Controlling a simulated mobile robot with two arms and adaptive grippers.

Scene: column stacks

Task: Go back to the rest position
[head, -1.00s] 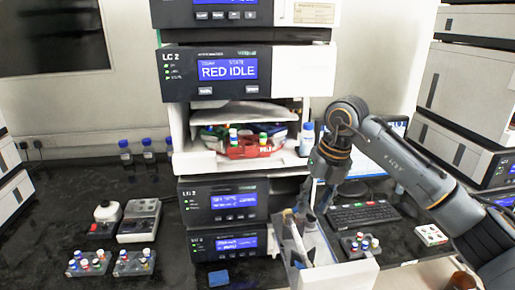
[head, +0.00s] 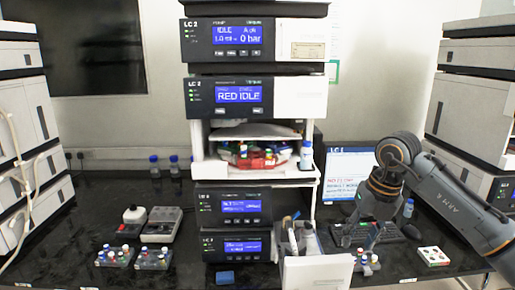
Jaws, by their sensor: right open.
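My right arm comes in from the right, and its gripper (head: 362,238) points down over the black keyboard (head: 400,233), to the right of the white holder. The jaws are open and nothing shows between them. The LC 2 column stack (head: 258,97) stands left of the gripper, clear of it. Its open bay holds a red tray (head: 262,163) with several vials. My left gripper does not show.
A white holder (head: 318,272) with pens and a bottle stands at the front edge, with a vial rack (head: 368,264) beside it. A monitor (head: 345,172) stands behind the gripper. Vial racks (head: 152,260) and small devices (head: 161,224) sit at left. Instrument stacks flank both sides.

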